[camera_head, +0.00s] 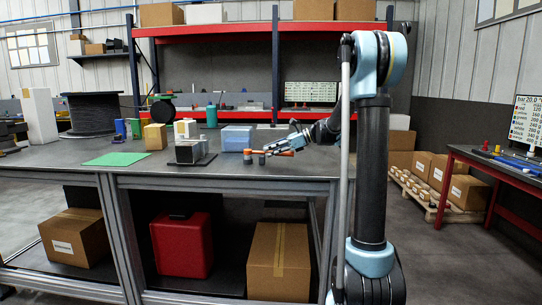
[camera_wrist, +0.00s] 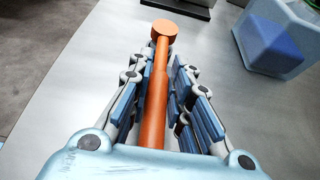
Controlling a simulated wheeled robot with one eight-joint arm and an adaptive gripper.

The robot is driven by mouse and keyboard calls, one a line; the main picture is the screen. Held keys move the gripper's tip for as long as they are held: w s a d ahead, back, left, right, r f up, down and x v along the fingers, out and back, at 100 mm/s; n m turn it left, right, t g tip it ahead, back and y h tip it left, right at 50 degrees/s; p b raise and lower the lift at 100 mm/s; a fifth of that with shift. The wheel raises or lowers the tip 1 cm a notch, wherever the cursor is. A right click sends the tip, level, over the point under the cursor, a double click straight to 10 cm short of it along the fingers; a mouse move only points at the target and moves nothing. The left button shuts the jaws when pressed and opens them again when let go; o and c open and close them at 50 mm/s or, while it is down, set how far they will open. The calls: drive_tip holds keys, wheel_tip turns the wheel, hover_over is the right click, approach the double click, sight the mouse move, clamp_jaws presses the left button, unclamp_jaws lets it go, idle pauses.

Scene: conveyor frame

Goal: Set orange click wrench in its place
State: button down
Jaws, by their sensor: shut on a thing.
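The orange click wrench (camera_wrist: 157,85) lies lengthwise between the fingers of my gripper (camera_wrist: 155,80) in the wrist view. Its round head (camera_wrist: 165,29) points away from the palm, beyond the fingertips. In the head view my gripper (camera_head: 292,146) is low over the right part of the workbench, and the orange wrench (camera_head: 272,153) sticks out to its left. Small dark cylindrical parts (camera_head: 261,159) show at the wrench's left portion; I cannot tell whether they belong to it. Whether the wrench touches the bench is unclear. No marked place for it is clearly recognisable.
A translucent blue bin (camera_head: 236,138) stands behind and left of the wrench. The bench front is clear.

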wheel_tip(320, 180, up, 9)
drive_tip(key=shift+r, duration=0.1)
drive_tip(key=shift+f, duration=3.3)
drive_tip(key=shift+s+f, duration=0.1)
drive_tip(key=shift+f, duration=1.35)
drive_tip(key=c, duration=1.4)
unclamp_jaws()
drive_tip(key=v, duration=1.2)
drive_tip(key=shift+a, duration=0.1)
